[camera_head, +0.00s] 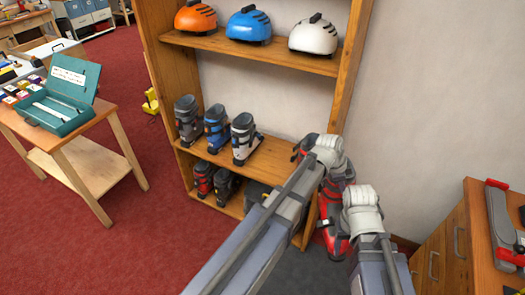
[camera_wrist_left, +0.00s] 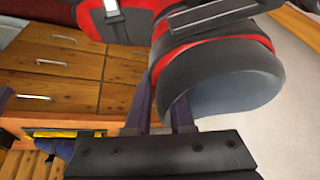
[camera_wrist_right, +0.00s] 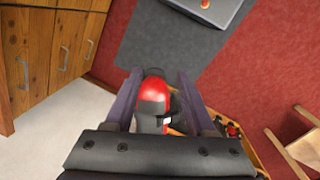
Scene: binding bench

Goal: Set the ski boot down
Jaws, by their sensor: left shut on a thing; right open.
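The ski boot (camera_head: 333,222) is red and black with a grey cuff. In the head view it hangs beside the shelf's right side, partly hidden by my grippers. My left gripper (camera_head: 327,152) is shut on it. In the left wrist view the boot (camera_wrist_left: 225,85) fills the top right, its cuff close to the fingers. My right gripper (camera_head: 362,205) is open, lower and to the right, next to the boot. In the right wrist view the boot's red part (camera_wrist_right: 152,100) shows between the spread fingers; I cannot tell whether they touch it.
A wooden shelf (camera_head: 355,60) carries helmets on top and several other boots (camera_head: 217,128) on lower boards. A drawer cabinet (camera_head: 437,250) stands at the right. A dark mat (camera_wrist_right: 165,45) lies on the red carpet. A small table with a teal box (camera_head: 58,112) is at the left.

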